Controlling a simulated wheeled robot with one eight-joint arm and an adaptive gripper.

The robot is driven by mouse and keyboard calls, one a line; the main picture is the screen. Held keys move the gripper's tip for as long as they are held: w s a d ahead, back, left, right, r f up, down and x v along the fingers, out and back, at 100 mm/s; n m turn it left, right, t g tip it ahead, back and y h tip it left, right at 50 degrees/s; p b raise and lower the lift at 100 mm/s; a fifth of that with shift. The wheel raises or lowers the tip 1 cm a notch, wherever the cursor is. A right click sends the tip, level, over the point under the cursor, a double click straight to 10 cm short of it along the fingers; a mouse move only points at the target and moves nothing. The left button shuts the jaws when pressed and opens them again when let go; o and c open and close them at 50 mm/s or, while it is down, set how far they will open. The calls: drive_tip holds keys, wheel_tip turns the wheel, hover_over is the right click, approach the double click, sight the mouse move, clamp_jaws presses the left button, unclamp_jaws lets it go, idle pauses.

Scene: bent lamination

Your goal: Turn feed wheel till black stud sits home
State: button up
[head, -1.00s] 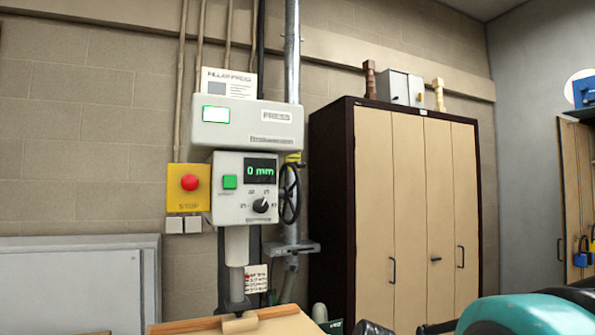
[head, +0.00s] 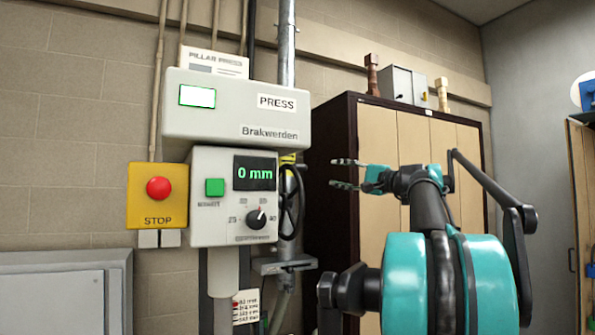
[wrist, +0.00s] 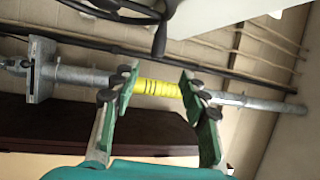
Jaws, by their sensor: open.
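The feed wheel (head: 291,200) is a black spoked handwheel at the right side of the grey press (head: 235,115). Part of it also shows at the top of the wrist view (wrist: 115,14), with a black knob-like end pointing down. My gripper (head: 337,173) is open and empty, to the right of the wheel and apart from it. In the wrist view my gripper (wrist: 158,84) has its fingers spread in front of a yellow-banded pipe (wrist: 160,88). The press display (head: 255,173) reads 0 mm. I cannot make out a black stud.
A yellow stop box (head: 140,205) with a red button is left of the press. A green button (head: 214,187) and black dial (head: 256,217) are on its front. A metal pillar (head: 287,50) rises behind the wheel. A tall cupboard (head: 380,130) stands at right.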

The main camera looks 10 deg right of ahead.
sight(302, 168)
drive_tip(key=x, duration=1.6)
drive_tip(key=shift+w+a, duration=0.25)
drive_tip(key=shift+a, duration=0.05)
drive_tip(key=shift+f, duration=0.1)
clamp_jaws()
